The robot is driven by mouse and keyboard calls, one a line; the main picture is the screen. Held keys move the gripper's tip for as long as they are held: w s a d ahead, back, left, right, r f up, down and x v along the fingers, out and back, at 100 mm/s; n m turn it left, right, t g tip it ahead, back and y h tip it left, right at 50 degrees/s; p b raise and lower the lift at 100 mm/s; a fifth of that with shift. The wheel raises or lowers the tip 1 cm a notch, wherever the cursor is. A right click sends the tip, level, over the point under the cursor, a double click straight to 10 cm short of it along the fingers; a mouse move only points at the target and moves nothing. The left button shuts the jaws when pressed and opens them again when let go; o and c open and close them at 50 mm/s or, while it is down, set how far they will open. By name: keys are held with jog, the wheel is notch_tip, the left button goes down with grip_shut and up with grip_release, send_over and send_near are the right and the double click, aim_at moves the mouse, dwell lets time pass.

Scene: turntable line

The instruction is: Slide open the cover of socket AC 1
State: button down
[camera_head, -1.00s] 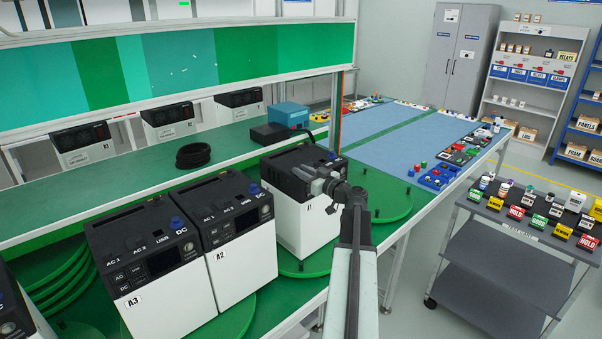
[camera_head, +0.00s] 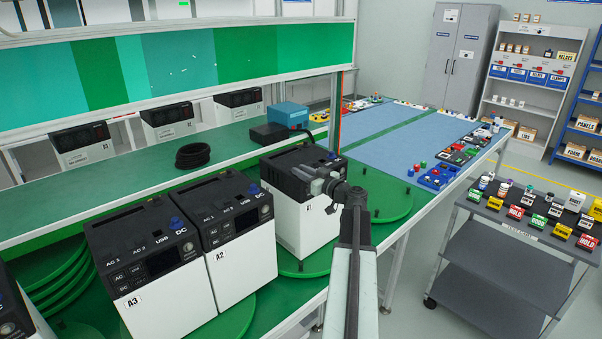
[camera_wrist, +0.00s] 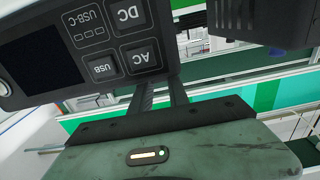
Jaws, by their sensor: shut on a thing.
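The power unit with the A1 label (camera_head: 288,216) has a white body and a black top, and stands on a green round plate. In the wrist view, my two dark fingers (camera_wrist: 158,94) run behind the edge of the unit's control panel (camera_wrist: 85,55), which appears upside down with AC, DC, USB and USB-C marks. The fingertips and what they hold are hidden there.
Units A2 (camera_head: 244,266) and A3 (camera_head: 167,301) stand close on the left. A black cable coil (camera_head: 193,155) lies on the green bench behind. A grey cart (camera_head: 500,285) with labelled blocks stands at the right. The blue mat (camera_head: 385,140) behind is mostly clear.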

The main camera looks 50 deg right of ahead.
jog(key=w, duration=0.3)
jog(key=shift+d, duration=0.15)
jog(key=c, duration=1.2)
grip_release()
jog(key=shift+c, duration=0.2)
jog(key=shift+s, duration=0.1)
